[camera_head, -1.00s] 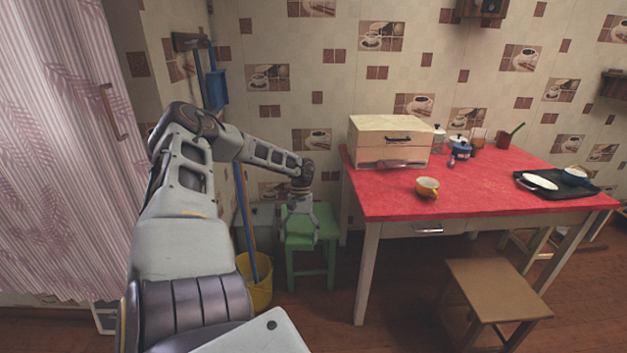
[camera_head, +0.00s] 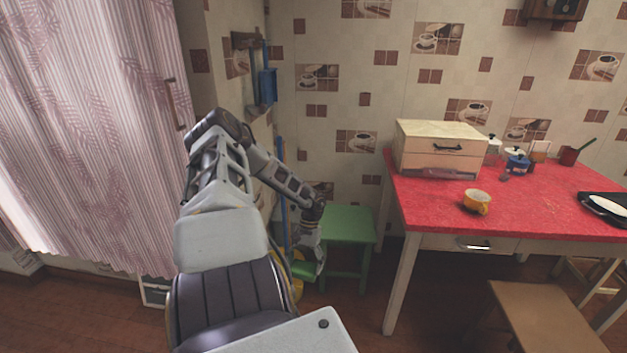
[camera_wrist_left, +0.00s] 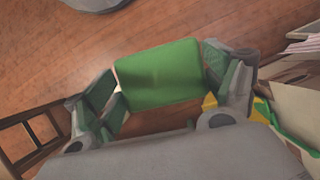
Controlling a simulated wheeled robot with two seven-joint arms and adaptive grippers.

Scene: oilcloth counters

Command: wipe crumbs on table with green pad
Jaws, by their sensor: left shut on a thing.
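The green pad (camera_wrist_left: 160,75) sits between the fingers of my left gripper (camera_wrist_left: 163,88) in the left wrist view, with the wooden floor behind it. In the head view my left gripper (camera_head: 308,258) hangs low beside a green stool, left of the red table (camera_head: 530,222). The pad (camera_head: 304,271) shows there as a small green patch at the fingertips. Faint orange-brown specks, probably crumbs (camera_head: 551,206), lie on the tabletop right of the yellow cup; they are too small to make out clearly. My right gripper is not in view.
The green stool (camera_head: 347,226) is between gripper and table. A brown stool (camera_head: 545,315) stands in front.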

